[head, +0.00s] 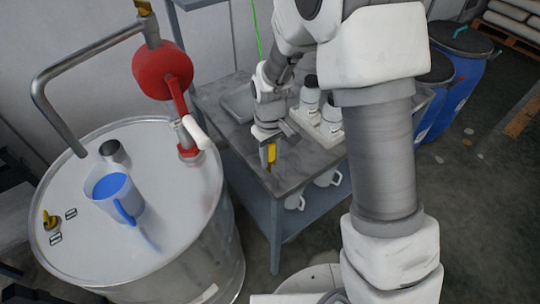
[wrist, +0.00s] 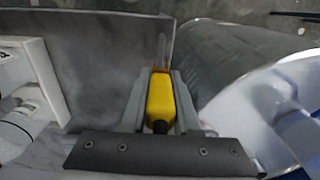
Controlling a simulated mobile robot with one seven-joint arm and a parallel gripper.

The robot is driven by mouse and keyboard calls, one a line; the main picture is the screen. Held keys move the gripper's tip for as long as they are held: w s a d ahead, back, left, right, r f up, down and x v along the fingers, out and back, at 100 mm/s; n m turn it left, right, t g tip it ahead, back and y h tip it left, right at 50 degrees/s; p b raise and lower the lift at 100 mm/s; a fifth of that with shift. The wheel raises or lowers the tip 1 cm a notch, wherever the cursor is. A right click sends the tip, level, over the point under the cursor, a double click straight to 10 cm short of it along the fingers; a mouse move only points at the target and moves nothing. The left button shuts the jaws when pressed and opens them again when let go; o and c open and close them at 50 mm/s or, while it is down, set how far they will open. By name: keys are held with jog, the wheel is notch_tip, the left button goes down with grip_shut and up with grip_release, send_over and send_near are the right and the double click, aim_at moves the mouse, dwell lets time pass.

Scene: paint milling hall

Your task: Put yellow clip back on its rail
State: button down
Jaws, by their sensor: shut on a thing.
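My gripper (head: 266,138) is shut on the yellow clip (head: 271,153) above the front left part of the grey bench. In the wrist view the clip (wrist: 160,97) sits upright between the two fingers of my gripper (wrist: 161,78), with a dark end toward the camera. A thin, pale, see-through part extends from its far end. I cannot make out the clip's rail in either view.
The grey bench (head: 312,160) carries a shallow tray (head: 238,104) and white bottles (head: 310,100) with black caps. Blue drums (head: 462,78) stand behind right.

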jog(key=shift+f+b, duration=1.55)
jog(key=shift+f, duration=0.4)
jog(key=c, duration=0.6)
grip_release()
jog(key=shift+o, duration=0.2)
notch_tip(320, 180, up, 18)
jog(key=shift+f+p, duration=0.25)
jog(key=shift+p, duration=0.25)
jog(key=shift+r, duration=0.1)
jog(key=s+d+r+m+t, duration=0.2)
jog(key=s+d+r, duration=0.3)
jog(key=s, duration=0.4)
jog(key=s+d+r+m+t, duration=0.3)
jog(key=s+d+r+m, duration=0.1)
jog(key=s+d, duration=0.3)
jog(key=s+r, duration=0.1)
jog(key=s, duration=0.1)
jog(key=shift+s+d+m+t, duration=0.25)
jog(key=shift+s+m+t, duration=0.05)
jog(key=shift+s+m, duration=0.1)
